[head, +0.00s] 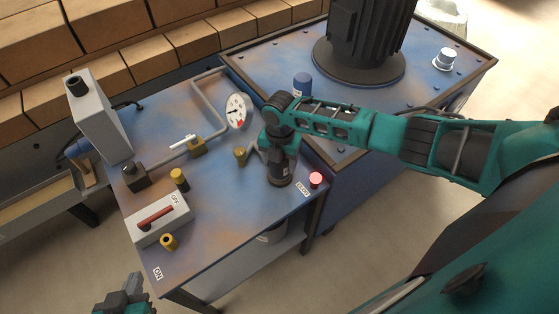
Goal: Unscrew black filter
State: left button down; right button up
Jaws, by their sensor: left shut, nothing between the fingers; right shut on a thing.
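The black filter (280,174) is a dark upright cylinder with a small pale label, on the blue bench near its right edge. My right gripper (276,146) reaches in from the right and is shut on the filter from above. The gripper hides the filter's upper part, so its mount cannot be seen clearly. My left gripper (125,296) is at the bottom left, in front of the bench and away from the filter. It is shut and empty.
A gauge (238,111), bent pipe and white-handled valve (183,141) stand behind. A switch box (159,220) with a red lever is left. A large black motor (364,40) stands on the neighbouring blue table. The bench's front middle is clear.

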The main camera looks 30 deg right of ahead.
jog(key=shift+w+n, duration=0.1)
jog(key=shift+n, duration=0.7)
pick_arm(q)
jog(key=shift+f, duration=0.3)
pick_arm(e)
jog(key=shift+n, duration=1.4)
pick_arm(q)
jog(key=shift+b, duration=0.35)
jog(key=shift+f, duration=0.25)
pick_arm(e)
jog(key=shift+r+n, duration=0.1)
jog(key=shift+n, duration=1.4)
pick_arm(q)
jog(key=shift+f, duration=0.1)
jog(key=shift+f+b, duration=0.2)
jog(key=shift+b, duration=0.3)
pick_arm(e)
jog(key=shift+n, duration=1.4)
